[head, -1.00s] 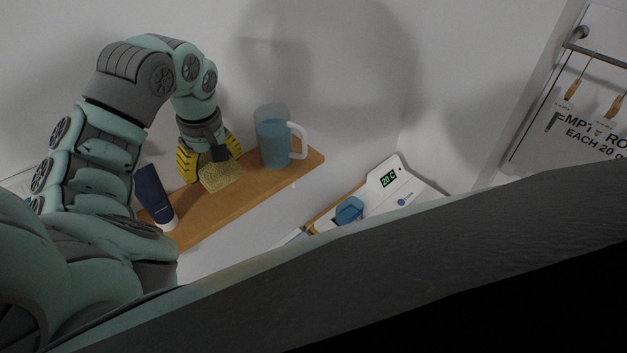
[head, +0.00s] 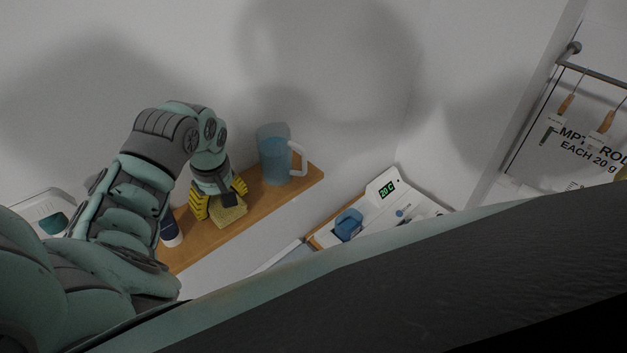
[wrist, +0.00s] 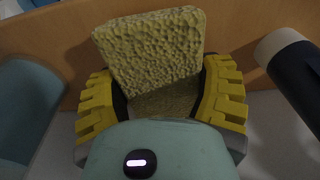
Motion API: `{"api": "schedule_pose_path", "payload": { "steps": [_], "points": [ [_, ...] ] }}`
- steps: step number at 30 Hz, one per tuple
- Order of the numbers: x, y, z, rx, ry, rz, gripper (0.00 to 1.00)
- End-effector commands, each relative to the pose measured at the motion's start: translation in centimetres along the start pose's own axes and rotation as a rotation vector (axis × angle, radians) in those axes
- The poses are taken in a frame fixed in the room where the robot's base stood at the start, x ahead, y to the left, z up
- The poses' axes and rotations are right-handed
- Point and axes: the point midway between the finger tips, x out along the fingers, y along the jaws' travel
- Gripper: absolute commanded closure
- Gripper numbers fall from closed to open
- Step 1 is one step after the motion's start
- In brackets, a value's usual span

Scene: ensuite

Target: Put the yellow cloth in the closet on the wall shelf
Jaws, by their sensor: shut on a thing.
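The yellow cloth (head: 231,212), a rough, sponge-like block, is between the yellow-padded fingers of my gripper (head: 219,200). My gripper is shut on it and points down at the wooden wall shelf (head: 205,240). In the head view the cloth overlaps the shelf between the jug and the dark tube; I cannot tell whether it touches the board. In the wrist view the cloth (wrist: 150,50) stands up between the two fingers (wrist: 160,105), with wood (wrist: 60,40) behind it. My arm hides part of the shelf's left end.
A blue jug with a white handle (head: 275,160) stands on the shelf to the right of my gripper. A dark blue tube with a white cap (head: 170,232) stands to the left, close by. Lower right are a white display device (head: 385,188) and a blue container (head: 348,224).

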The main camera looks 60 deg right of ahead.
Motion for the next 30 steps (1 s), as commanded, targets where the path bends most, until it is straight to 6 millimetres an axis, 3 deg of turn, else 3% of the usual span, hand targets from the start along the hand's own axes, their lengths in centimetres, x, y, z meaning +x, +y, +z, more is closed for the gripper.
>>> {"api": "schedule_pose_path", "payload": {
  "steps": [12, 13, 21, 30],
  "points": [
    [0.53, 0.13, 0.12, 0.003, 0.001, 0.002, 0.71],
    [0.49, 0.12, 0.11, 0.003, 0.001, 0.002, 0.27],
    [0.39, 0.03, 0.05, 0.001, 0.001, 0.001, 0.0],
    [0.14, 0.0, 0.02, 0.0, 0.001, 0.0, 0.0]
  ]
}}
